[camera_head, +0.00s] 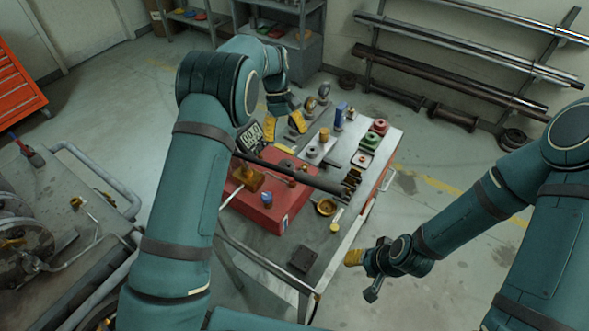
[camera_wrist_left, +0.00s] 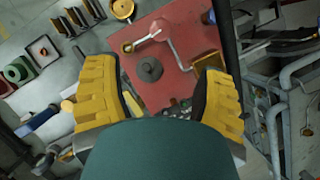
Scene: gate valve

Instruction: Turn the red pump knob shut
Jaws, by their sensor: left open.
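A red pump box (camera_head: 268,206) lies on the table, with a dark round knob (camera_head: 287,164) on its top. In the left wrist view the red box (camera_wrist_left: 180,45) fills the upper middle, and the dark knob (camera_wrist_left: 149,68) lies between my fingers in the picture, apart from them. I see no plainly red knob on the box. My left gripper (camera_head: 284,126) is open and empty above the table's back part; its yellow fingers also show in the left wrist view (camera_wrist_left: 160,82). My right gripper (camera_head: 358,258) hangs beyond the table's right front edge; its jaw opening is unclear.
A dark bar (camera_head: 305,177) crosses over the box. Red (camera_head: 379,126) and green (camera_head: 370,141) round parts stand at the table's back right. A brass bowl (camera_head: 326,207) and a dark block (camera_head: 303,258) lie nearer. A cart (camera_head: 60,215) stands left. Pipe racks line the wall.

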